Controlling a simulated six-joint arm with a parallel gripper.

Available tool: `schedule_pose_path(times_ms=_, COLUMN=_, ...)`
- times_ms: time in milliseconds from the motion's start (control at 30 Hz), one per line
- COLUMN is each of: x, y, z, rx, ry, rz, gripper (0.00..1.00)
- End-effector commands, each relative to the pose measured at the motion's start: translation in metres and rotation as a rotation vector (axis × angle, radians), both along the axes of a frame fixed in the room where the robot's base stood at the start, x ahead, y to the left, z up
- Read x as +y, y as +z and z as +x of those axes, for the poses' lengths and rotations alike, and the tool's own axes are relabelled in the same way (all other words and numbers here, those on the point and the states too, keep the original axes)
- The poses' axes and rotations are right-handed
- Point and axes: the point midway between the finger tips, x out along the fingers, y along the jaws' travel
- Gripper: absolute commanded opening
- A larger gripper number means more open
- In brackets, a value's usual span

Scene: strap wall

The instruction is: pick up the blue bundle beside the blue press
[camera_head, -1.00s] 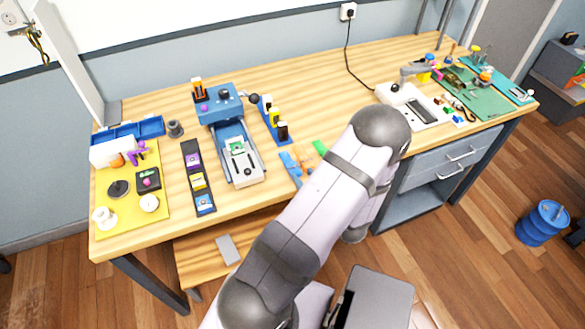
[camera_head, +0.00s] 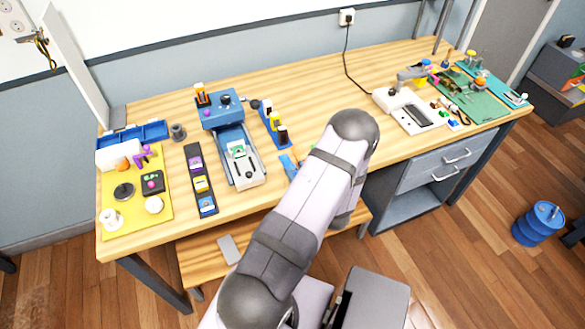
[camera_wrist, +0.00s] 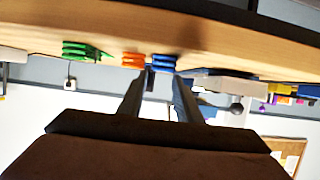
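The blue bundle (camera_head: 288,166) lies near the table's front edge, just right of the blue press (camera_head: 222,110) with its grey bed; my arm partly covers it. The wrist view is upside down. There the blue bundle (camera_wrist: 164,62) sits on the table, next to an orange bundle (camera_wrist: 134,60) and a green bundle (camera_wrist: 84,50). My gripper (camera_wrist: 164,82) is open and empty. Its two fingers point toward the blue bundle, with one finger on either side of it in the picture. Contact cannot be told. In the head view my arm hides the gripper.
A black strip of coloured blocks (camera_head: 200,180) and a yellow mat (camera_head: 122,215) with small items lie left of the press. A blue rack (camera_head: 272,125) stands behind the bundle. A white device (camera_head: 410,110) and green mat (camera_head: 475,98) are at the right. The table's middle back is clear.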

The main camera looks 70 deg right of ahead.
Motion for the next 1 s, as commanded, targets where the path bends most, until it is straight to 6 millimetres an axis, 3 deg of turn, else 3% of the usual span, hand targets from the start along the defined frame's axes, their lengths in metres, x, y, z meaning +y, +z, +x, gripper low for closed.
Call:
schedule_pose_path(times_ms=100, x=-0.0001, y=-0.0116, z=0.0101, rx=0.009, ry=0.013, rz=0.02, gripper=0.32)
schedule_pose_path(times_ms=367, x=-0.0013, y=-0.0141, z=0.0117, rx=0.007, ry=0.013, rz=0.02, gripper=0.32)
schedule_pose_path(times_ms=500, x=-0.0007, y=-0.0145, z=0.012, rx=0.007, ry=0.015, rz=0.022, gripper=0.04)
schedule_pose_path(times_ms=933, x=0.0011, y=-0.0134, z=0.0124, rx=0.007, ry=0.016, rz=0.025, gripper=0.04)
schedule_pose_path(times_ms=1000, x=0.0012, y=-0.0114, z=0.0122, rx=0.007, ry=0.016, rz=0.025, gripper=0.01)
